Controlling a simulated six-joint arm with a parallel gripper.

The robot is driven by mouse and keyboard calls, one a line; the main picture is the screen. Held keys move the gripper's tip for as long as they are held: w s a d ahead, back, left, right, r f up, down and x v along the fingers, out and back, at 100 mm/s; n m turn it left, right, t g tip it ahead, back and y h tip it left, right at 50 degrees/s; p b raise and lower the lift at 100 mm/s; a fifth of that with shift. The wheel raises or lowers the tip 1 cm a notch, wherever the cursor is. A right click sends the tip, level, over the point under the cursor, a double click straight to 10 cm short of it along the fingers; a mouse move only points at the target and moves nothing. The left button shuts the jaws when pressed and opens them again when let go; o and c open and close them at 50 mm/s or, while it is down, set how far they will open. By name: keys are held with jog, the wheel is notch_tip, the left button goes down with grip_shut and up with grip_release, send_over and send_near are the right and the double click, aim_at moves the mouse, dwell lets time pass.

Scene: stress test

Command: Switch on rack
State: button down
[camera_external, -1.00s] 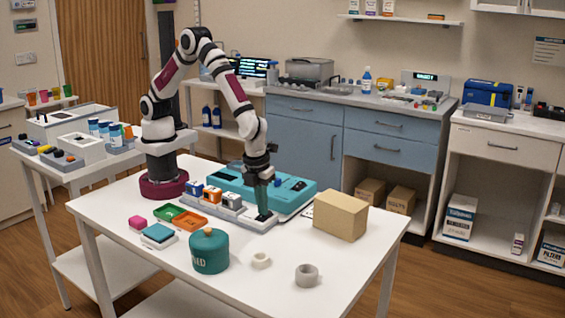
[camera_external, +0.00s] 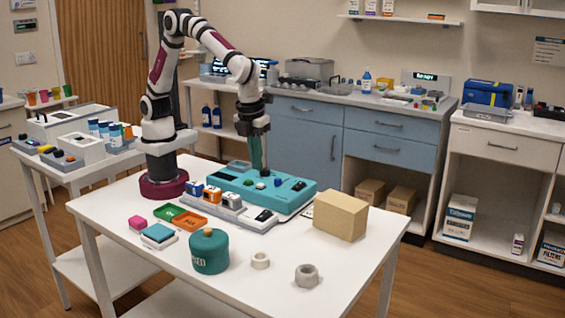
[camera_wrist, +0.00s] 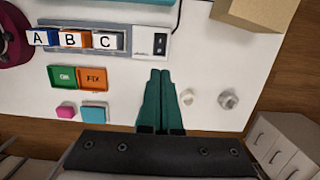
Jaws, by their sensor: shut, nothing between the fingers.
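The rack is a long grey base (camera_external: 246,216) on the white table, also in the wrist view (camera_wrist: 140,31). It holds a blue block A (camera_wrist: 40,38), an orange block B (camera_wrist: 75,40) and a grey block C (camera_wrist: 107,41). A black rocker switch (camera_wrist: 160,44) with small white marks sits at its right end, also visible in the external view (camera_external: 265,215). I cannot tell its position. My gripper (camera_external: 257,172) has teal fingers pressed together and empty. It is raised above the table, apart from the switch. The fingers also show in the wrist view (camera_wrist: 160,72).
A teal device (camera_external: 290,189) with knobs lies behind the rack. A cardboard box (camera_external: 341,214) stands at right.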

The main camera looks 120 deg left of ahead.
aim_at(267, 211)
jog(key=a+f, duration=0.1)
jog(key=f, duration=0.3)
jog(key=a+f, duration=0.1)
jog(key=f, duration=0.4)
jog(key=a+f, duration=0.1)
jog(key=f, duration=0.3)
jog(key=shift+a+f, duration=0.25)
jog(key=shift+f, duration=0.1)
jog(key=shift+a+f, duration=0.1)
jog(key=shift+f, duration=0.1)
dwell(0.3)
jog(key=shift+d+r, duration=0.2)
jog(key=shift+d, duration=0.6)
